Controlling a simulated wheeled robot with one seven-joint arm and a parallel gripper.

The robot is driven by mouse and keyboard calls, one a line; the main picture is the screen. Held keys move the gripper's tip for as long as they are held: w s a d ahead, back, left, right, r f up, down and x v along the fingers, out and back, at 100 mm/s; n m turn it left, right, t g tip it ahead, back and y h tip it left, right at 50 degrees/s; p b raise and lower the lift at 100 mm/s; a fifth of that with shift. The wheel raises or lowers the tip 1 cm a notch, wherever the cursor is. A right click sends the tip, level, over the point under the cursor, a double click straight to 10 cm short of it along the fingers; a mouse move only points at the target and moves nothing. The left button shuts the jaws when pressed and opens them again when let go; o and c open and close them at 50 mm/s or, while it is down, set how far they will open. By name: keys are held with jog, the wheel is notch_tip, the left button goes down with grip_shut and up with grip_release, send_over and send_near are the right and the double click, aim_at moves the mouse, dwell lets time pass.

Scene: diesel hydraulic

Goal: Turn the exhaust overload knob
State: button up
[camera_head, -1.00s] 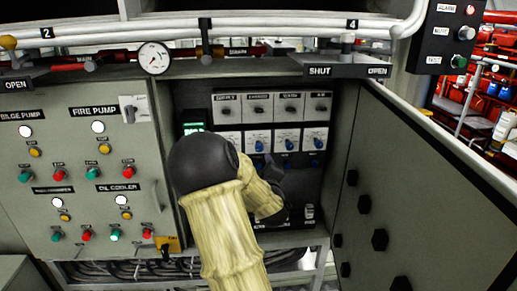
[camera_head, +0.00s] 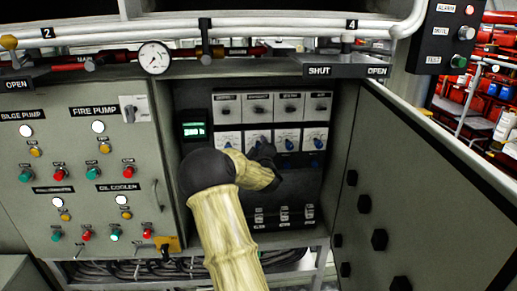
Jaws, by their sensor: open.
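An open cabinet (camera_head: 190,100) holds two rows of knobs on small plates. The upper row has dark knobs, such as the one on the second plate (camera_head: 259,107). The lower row has blue knobs, such as those on the third plate (camera_head: 288,143) and fourth plate (camera_head: 316,141). The labels are too small to read, so I cannot tell which is the exhaust overload knob. My gripper (camera_head: 265,146) is at the lower row, in front of the second plate and partly hiding it. Its jaws are open; I cannot tell whether they touch or surround a knob.
The cabinet door (camera_head: 410,200) stands open on the right. A closed panel with lamps and buttons (camera_head: 85,180) is on the left. Small switches (camera_head: 284,214) sit low inside the cabinet, and a lit green display (camera_head: 194,130) is at its upper left. Pipes (camera_head: 250,28) run above.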

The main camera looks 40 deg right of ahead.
jog(key=shift+c, duration=0.5)
jog(key=c, duration=0.9)
